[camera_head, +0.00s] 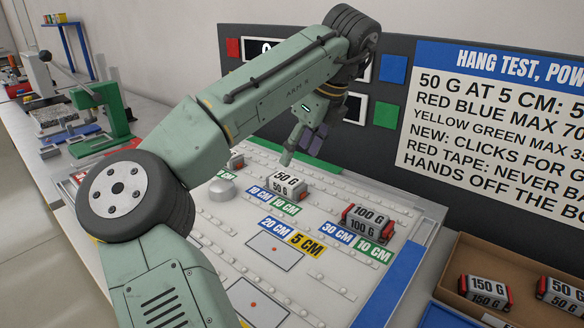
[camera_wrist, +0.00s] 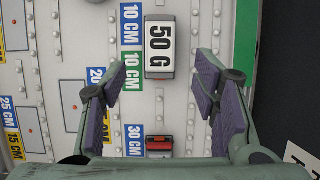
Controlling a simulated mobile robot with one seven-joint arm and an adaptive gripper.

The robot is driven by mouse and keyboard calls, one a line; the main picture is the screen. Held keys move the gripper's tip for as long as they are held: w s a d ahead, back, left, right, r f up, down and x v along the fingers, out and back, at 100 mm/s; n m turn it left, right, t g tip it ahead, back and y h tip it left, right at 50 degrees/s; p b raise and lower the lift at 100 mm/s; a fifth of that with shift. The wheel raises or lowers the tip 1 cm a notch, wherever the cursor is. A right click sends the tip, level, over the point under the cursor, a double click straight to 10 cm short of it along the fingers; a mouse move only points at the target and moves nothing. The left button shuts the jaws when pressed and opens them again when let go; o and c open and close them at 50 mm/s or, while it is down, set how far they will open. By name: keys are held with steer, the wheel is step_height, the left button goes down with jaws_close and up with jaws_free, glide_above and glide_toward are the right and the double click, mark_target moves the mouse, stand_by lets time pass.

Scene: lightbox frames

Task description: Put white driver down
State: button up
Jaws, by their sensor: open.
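I cannot pick out anything that is clearly a white driver. A pale grey block with a white 50 G label (camera_head: 287,185) stands on the white board (camera_head: 232,250). In the wrist view this block (camera_wrist: 160,48) lies at the top middle, just ahead of and between my fingertips. My gripper (camera_head: 303,140) is open, with nothing held, and hangs above the board by the block. Its two purple-padded fingers (camera_wrist: 163,68) are spread wide in the wrist view. Part of the board is hidden behind my arm.
A red and grey 100 G block (camera_head: 366,220) stands at the board's right. A round pale puck (camera_head: 222,189) sits left of the 50 G block. A cardboard box (camera_head: 520,262) with labelled weights is at the right. A dark sign wall (camera_head: 345,75) rises behind.

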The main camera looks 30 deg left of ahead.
steer(key=shift+v, duration=1.85)
